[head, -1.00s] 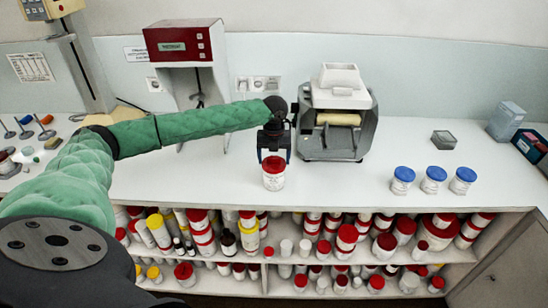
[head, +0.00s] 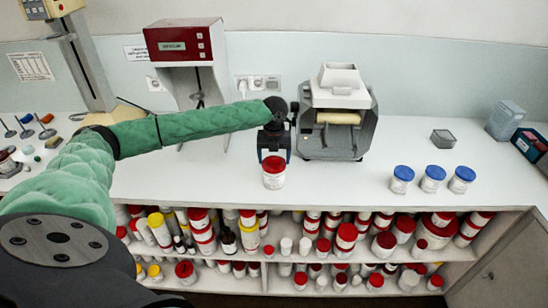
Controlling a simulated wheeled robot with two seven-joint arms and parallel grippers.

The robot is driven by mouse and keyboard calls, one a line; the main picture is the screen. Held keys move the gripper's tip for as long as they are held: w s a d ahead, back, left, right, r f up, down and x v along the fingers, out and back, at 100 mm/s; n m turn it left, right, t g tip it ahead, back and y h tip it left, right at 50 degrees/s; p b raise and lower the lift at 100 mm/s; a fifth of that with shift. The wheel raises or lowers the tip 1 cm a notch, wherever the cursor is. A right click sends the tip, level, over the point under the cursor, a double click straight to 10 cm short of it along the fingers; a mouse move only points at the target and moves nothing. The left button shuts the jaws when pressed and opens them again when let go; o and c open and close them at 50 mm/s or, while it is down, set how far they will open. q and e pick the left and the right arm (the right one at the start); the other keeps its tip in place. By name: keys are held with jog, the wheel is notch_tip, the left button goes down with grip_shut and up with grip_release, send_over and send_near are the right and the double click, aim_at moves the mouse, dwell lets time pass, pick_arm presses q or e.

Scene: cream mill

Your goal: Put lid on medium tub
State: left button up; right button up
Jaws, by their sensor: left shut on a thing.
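A white tub with a red lid (head: 274,172) stands upright at the front part of the white counter, in front of the roller mill. My left gripper (head: 273,154) reaches in from the left and points down over it. Its fingers are shut at the red lid, which sits on top of the tub; whether the lid is fully seated cannot be told. Three white tubs with blue lids, the left one (head: 401,180), the middle one (head: 433,178) and the right one (head: 462,179), stand in a row at the right. My right gripper is not in view.
The roller mill (head: 338,112) stands close behind and right of my left gripper. A red and white mixing machine (head: 187,60) stands behind my arm. A small grey box (head: 443,139) lies at the right. Shelves (head: 330,255) below hold many tubs. The counter between the red-lidded and blue-lidded tubs is clear.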

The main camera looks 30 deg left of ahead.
pick_arm(q)
jog(key=shift+f+p, duration=0.15)
jog(key=shift+p, duration=0.2)
dwell(0.3)
jog(key=o, duration=0.9)
jog(key=shift+o, duration=0.2)
jog(key=shift+r+p, duration=2)
jog(key=shift+r, duration=0.3)
grip_shut()
